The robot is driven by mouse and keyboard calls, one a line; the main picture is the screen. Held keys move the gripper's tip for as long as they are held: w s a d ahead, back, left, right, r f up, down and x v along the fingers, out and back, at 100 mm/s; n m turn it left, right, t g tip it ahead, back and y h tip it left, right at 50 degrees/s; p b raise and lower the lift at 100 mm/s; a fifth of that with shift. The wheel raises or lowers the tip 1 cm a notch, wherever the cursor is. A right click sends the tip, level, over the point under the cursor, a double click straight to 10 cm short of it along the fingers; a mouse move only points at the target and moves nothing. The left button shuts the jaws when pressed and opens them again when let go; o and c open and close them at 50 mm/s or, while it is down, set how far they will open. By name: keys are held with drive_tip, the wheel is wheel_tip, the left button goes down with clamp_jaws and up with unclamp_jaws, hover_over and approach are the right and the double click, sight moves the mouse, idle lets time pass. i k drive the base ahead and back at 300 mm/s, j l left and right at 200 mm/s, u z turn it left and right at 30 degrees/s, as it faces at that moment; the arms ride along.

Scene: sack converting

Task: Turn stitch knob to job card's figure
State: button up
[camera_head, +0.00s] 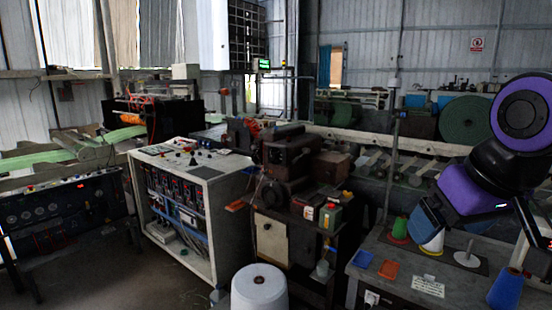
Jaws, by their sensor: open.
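I cannot single out the stitch knob. A pale grey console (203,169) at left centre carries small knobs and buttons on its top and several dark modules in its open front. A small white card (427,286) with dark lettering lies on the grey bench at the lower right; its text is too small to read, and I cannot tell whether it is the job card. My gripper (513,220) is at the right, above the bench, beneath my purple and black arm. It is open with nothing seen in it, apart from the console.
The grey bench (375,287) holds blue and orange trays, a green cone (400,228), a white cone and a blue cone (507,288). A dark machine (289,165) stands between console and bench. A white drum (259,289) is in front. A dark panel (78,212) stands left.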

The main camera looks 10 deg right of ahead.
sight(274, 156)
drive_tip(key=i+j+z, duration=0.45)
drive_tip(key=i+j, duration=1.25)
